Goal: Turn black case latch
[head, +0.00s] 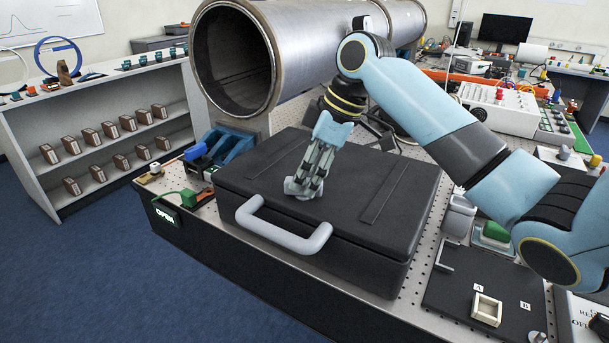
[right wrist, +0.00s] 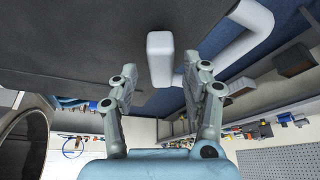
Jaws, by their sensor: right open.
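The black case (head: 335,205) lies shut on the perforated table, with its grey handle (head: 285,238) on the front side. My right gripper (head: 303,187) points down over the front part of the lid, behind the handle. In the right wrist view its two fingers are spread apart and empty. A pale grey block, seemingly the latch (right wrist: 160,58), shows on the case between the fingertips, apart from both fingers. The handle (right wrist: 242,45) shows to its right. My left gripper is not in view.
A large metal pipe (head: 310,50) lies behind the case. A blue clamp-like fixture (head: 222,147) stands left of it, with a green OPEN tag (head: 166,215) at the table edge. A dark board with a small square frame (head: 487,309) lies right of the case.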

